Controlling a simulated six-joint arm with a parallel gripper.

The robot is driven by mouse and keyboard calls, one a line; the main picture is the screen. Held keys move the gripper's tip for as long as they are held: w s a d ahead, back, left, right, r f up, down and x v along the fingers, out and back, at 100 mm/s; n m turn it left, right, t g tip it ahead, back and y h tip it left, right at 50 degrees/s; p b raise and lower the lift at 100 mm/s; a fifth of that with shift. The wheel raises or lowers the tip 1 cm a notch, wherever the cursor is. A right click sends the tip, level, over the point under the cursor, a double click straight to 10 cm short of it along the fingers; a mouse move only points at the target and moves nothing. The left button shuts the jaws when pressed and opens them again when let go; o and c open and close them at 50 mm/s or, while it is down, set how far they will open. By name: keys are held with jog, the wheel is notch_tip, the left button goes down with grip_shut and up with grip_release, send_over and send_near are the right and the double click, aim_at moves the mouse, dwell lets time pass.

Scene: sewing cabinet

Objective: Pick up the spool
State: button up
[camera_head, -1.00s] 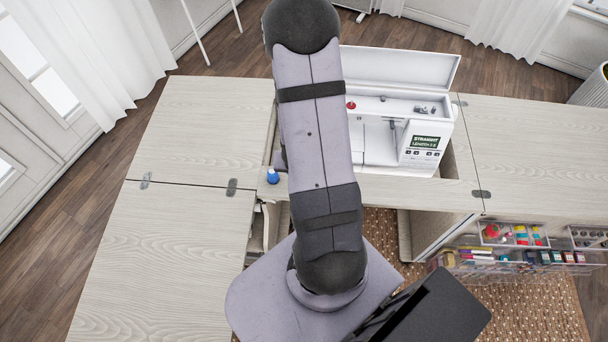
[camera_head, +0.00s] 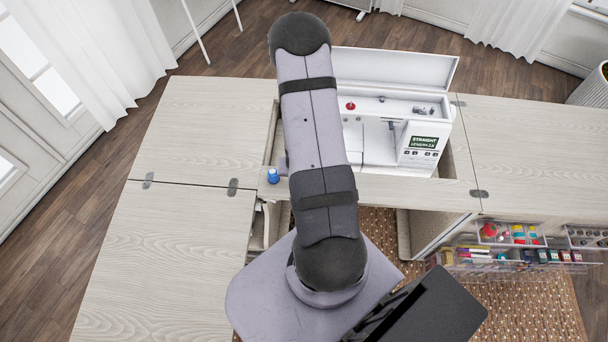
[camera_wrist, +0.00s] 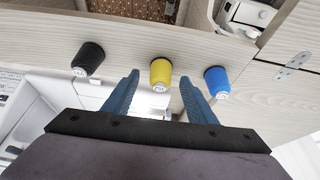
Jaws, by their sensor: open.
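Three spools stand in a row on the pale wood surface in the wrist view: a black spool (camera_wrist: 88,58) at left, a yellow spool (camera_wrist: 160,73) in the middle and a blue spool (camera_wrist: 217,81) at right. The task does not say which one. My gripper (camera_wrist: 158,84) is open and empty, its two blue fingers either side of the yellow spool in the picture; whether they reach its depth is unclear. The blue spool also shows in the head view (camera_head: 273,176); my arm hides the other spools and the gripper there.
A white sewing machine (camera_head: 420,150) sits in the cabinet opening just behind the spool strip. A clear organizer (camera_head: 510,257) of colored supplies hangs at the lower right. The left tabletop (camera_head: 180,240) is bare.

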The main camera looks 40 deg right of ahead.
jog(key=shift+x, duration=0.75)
jog(key=c, duration=1.1)
jog(key=shift+c, duration=0.2)
jog(key=shift+r, duration=0.15)
notch_tip(320, 180, up, 10)
jog(key=shift+b, duration=0.3)
